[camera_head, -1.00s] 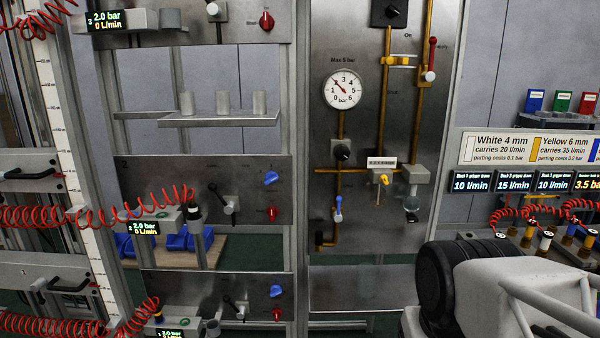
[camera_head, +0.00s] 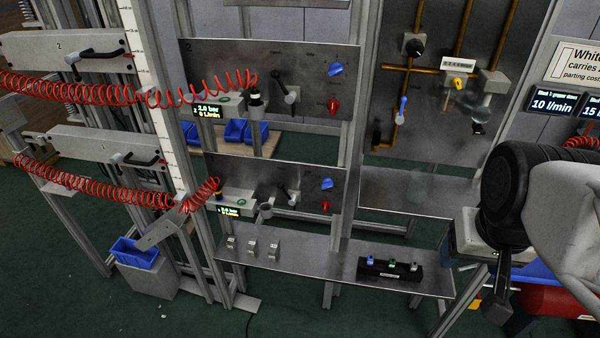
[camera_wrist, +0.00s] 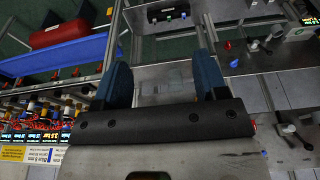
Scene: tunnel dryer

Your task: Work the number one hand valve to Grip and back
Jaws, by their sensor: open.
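The lowest panel (camera_head: 315,183), below the panel marked 2, carries a small hand valve with a black lever and grey body (camera_head: 292,196), left of a blue knob (camera_head: 327,184) and a red knob (camera_head: 325,206). Its number is not readable; I take it as number one. The lever stands tilted to the upper left; its position words are too small to read. My gripper (camera_wrist: 162,82) is open and empty in the wrist view, with two blue-grey fingers wide apart. In the head view my arm is at the right, well apart from the valve.
A steel shelf (camera_head: 345,268) juts out below the panel, holding several grey clips and a black box (camera_head: 390,269) with small switches. Red coiled hoses (camera_head: 95,184) hang at the left. A red cylinder (camera_wrist: 60,33) lies beyond a blue surface in the wrist view.

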